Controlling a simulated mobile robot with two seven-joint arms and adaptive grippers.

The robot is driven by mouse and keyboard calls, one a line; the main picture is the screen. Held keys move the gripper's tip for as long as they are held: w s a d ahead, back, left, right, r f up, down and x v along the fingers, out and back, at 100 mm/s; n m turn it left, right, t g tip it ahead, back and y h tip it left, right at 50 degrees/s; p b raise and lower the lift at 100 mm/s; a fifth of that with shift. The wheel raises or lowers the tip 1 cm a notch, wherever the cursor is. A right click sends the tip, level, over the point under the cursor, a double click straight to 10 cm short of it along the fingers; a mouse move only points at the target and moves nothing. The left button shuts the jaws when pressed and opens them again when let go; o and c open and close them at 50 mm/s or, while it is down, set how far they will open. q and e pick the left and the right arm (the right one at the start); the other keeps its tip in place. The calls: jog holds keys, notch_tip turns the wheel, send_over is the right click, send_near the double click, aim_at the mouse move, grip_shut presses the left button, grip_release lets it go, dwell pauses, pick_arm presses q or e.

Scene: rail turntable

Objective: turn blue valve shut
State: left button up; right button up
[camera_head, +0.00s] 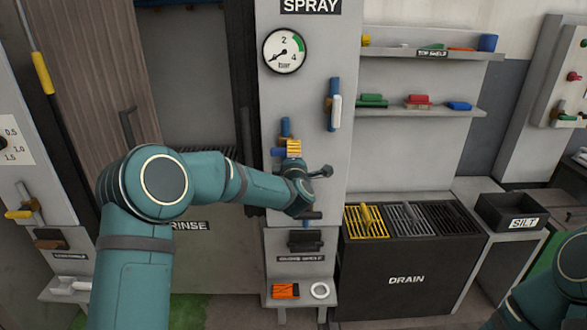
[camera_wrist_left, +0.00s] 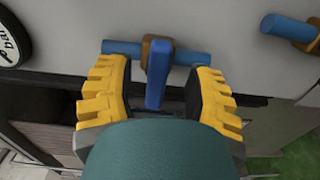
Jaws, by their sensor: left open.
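The blue valve's lever (camera_wrist_left: 158,78) sits between the two yellow fingers of my left gripper (camera_wrist_left: 157,95) in the left wrist view, with a gap on each side. The lever stands crosswise to its blue pipe (camera_wrist_left: 188,56) and joins it at a brown body (camera_wrist_left: 150,50). In the head view, my left gripper (camera_head: 293,148) is at the SPRAY panel, over the valve. It is open. The pipe's top (camera_head: 285,127) and a bit of the blue lever (camera_head: 275,152) show beside it; the rest is hidden. My right gripper is out of view.
A pressure gauge (camera_head: 284,50) is above. Another blue pipe with a white lever (camera_head: 335,108) is at upper right. A further blue pipe (camera_wrist_left: 290,27) shows in the wrist view. Below are a small shelf (camera_head: 301,298) and the DRAIN box (camera_head: 405,270).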

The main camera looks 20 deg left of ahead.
pick_arm(q)
jog(key=v, duration=0.7)
jog(key=s+d+f+m+g+h, duration=0.2)
jog(key=s+f+m, duration=0.2)
jog(key=f, duration=0.4)
jog(key=s+d+f+m+g+h, duration=0.25)
jog(key=s+f+m, duration=0.2)
jog(key=f, duration=0.45)
jog(key=s+d+f+m+g+h, duration=0.2)
jog(key=s+f+m+g+h, duration=0.15)
jog(key=f, duration=0.45)
jog(key=s+f+m+g, duration=0.3)
jog(key=s+f+g, duration=0.1)
jog(key=s, duration=0.7)
jog(key=s+d+f+m+g, duration=0.1)
jog(key=s+f+m+g, duration=0.2)
jog(key=s+f, duration=0.4)
jog(key=s+m, duration=0.1)
jog(key=s, duration=0.4)
jog(key=shift+d+f+g+h, duration=0.2)
jog(key=shift+g+h, duration=0.2)
